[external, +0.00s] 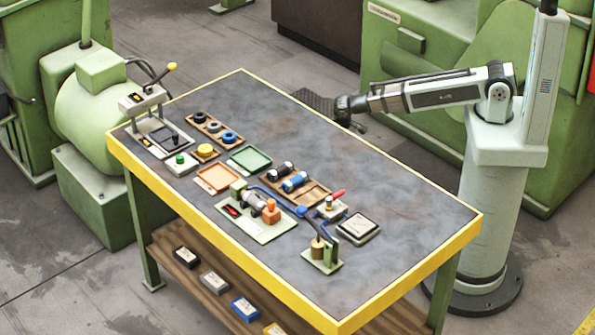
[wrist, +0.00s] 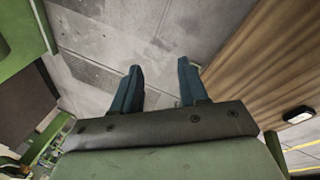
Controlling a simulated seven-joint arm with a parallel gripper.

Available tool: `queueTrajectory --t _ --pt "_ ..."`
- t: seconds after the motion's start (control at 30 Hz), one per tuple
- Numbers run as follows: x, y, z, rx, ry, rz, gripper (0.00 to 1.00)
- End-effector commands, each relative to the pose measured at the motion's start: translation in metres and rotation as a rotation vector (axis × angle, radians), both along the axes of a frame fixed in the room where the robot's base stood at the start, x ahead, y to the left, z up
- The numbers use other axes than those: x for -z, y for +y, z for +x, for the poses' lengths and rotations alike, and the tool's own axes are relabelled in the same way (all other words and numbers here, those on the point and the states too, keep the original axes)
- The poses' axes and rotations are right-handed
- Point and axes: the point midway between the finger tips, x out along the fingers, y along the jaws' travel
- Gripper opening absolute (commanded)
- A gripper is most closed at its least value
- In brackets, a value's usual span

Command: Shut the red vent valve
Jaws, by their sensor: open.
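A red-handled valve (external: 337,195) stands on a small pale block right of the table's middle in the external view. Its handle sticks up at a slant to the right. Its exact seating is too small to tell. My gripper (external: 343,117) is beyond the table's far edge, well apart from the valve. In the wrist view my gripper (wrist: 159,80) shows two dark blue fingers spread apart with nothing between them. The valve is not in the wrist view.
The yellow-edged table (external: 400,235) holds a blue hose (external: 270,196), a wooden tray (external: 314,192), a clamp plate (external: 262,232), and a brass fitting (external: 317,247) near the valve. A framed pad (external: 358,227) lies right of it. The table's right end is clear.

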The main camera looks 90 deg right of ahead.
Motion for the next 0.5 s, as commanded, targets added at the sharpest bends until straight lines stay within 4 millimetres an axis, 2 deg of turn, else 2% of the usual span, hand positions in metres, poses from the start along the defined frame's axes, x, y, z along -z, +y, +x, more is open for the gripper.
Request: queueTrajectory --t 0.03,0.1,0.27,0.5 --pt "-0.016 -0.006 0.016 0.006 -0.031 -0.014 0.43" --pt "-0.036 -0.013 0.033 0.014 -0.069 -0.033 0.43" --pt "-0.087 -0.027 0.069 0.034 -0.156 -0.077 0.43" --pt "-0.169 -0.043 0.116 0.059 -0.286 -0.135 0.43"
